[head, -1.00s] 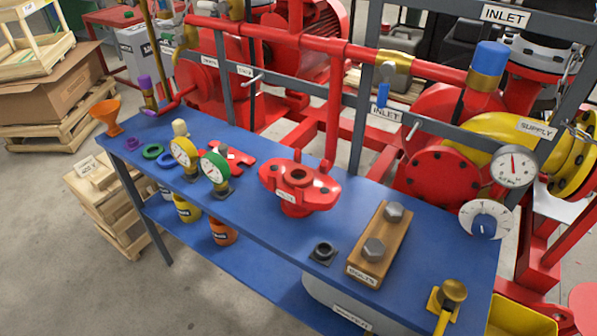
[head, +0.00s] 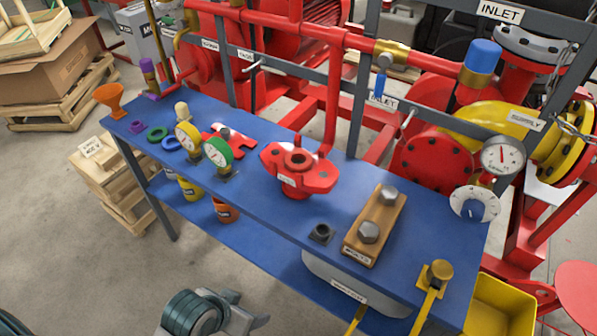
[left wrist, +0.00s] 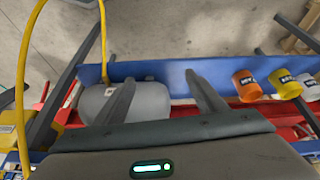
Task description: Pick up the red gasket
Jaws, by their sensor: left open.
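A flat red piece (head: 236,142) lies on the blue bench behind two dial gauges, which partly hide it. I cannot tell for sure that it is the red gasket. A green ring (head: 157,133) and a blue ring (head: 171,144) lie flat to its left. My left gripper (head: 248,308) is at the bottom of the head view, in front of the bench and well away from the red piece. In the left wrist view its two fingers (left wrist: 160,80) are spread and empty, in front of a grey tank (left wrist: 150,103). My right gripper is not in view.
The yellow gauge (head: 188,137) and green gauge (head: 218,152) stand at the red piece's near side. A red pump casting (head: 300,175) stands to its right, and a wooden bolt block (head: 383,222) farther right. Red pipework and a grey frame rise behind the blue bench (head: 270,205).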

